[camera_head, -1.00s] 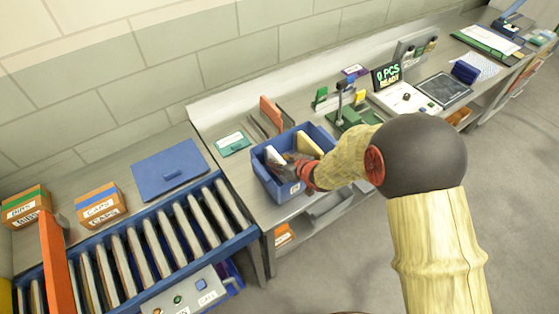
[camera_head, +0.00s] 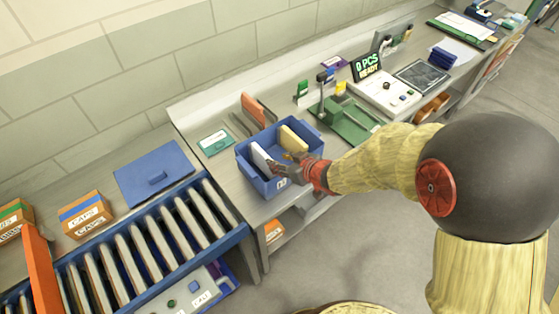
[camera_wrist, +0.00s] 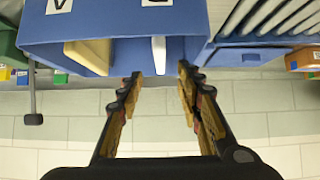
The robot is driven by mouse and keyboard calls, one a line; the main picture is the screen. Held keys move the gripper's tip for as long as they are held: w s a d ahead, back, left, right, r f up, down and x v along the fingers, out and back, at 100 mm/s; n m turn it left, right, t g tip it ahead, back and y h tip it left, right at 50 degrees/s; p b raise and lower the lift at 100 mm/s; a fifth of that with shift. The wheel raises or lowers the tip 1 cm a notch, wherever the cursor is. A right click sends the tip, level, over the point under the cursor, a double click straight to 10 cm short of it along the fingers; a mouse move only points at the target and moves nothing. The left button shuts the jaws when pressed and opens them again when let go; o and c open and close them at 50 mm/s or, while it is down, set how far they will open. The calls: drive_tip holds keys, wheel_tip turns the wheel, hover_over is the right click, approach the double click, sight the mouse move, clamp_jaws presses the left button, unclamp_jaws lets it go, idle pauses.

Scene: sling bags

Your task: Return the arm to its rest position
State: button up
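My gripper (camera_head: 285,167) is at the front right of the blue bin (camera_head: 259,184) on the workbench in the head view. In the wrist view my gripper (camera_wrist: 160,77) has its two fingers spread apart, with nothing held between them. The blue bin (camera_wrist: 115,22) is just beyond the fingertips there. A white upright piece (camera_head: 261,160) and a pale yellow piece (camera_head: 294,139) stand in the bin. My arm reaches in from the right, bent at its dark round joint. My fingertips partly cover the bin's front right side.
A conveyor of rollers (camera_head: 150,245) with a blue rail lies at lower left. A blue lid (camera_head: 153,173) and a caps box (camera_head: 86,214) are beside it. A green stand (camera_head: 345,118) and a ready display (camera_head: 367,66) stand right of the bin. Open floor lies in front.

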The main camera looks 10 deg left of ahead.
idle(0.3)
drive_tip(key=s+d+f+g+h, duration=0.1)
drive_tip(key=s+d+f+h, duration=0.1)
drive_tip(key=d+f+h, duration=0.45)
drive_tip(key=s+d+r+m+g+h+b, duration=0.1)
drive_tip(key=s+d+r+m, duration=0.15)
drive_tip(key=d, duration=0.45)
drive_tip(key=s+d+r+m+g+h, duration=0.1)
drive_tip(key=s+d+r, duration=0.2)
drive_tip(key=d, duration=0.3)
drive_tip(key=s+d+r+m+b, duration=0.3)
drive_tip(key=s+d+r, duration=0.2)
drive_tip(key=s+r, duration=0.2)
drive_tip(key=s+d+r+m+t+b, duration=0.1)
drive_tip(key=s+d+r+m+b, duration=0.2)
drive_tip(key=s+d+r, duration=0.2)
drive_tip(key=s+r, duration=0.3)
drive_tip(key=s, duration=0.1)
drive_tip(key=shift+s+t+b, duration=0.3)
drive_tip(key=shift+b, duration=0.1)
drive_tip(key=shift+d+m+y, duration=0.1)
drive_tip(key=shift+m+y, duration=0.15)
drive_tip(key=shift+c, duration=0.8)
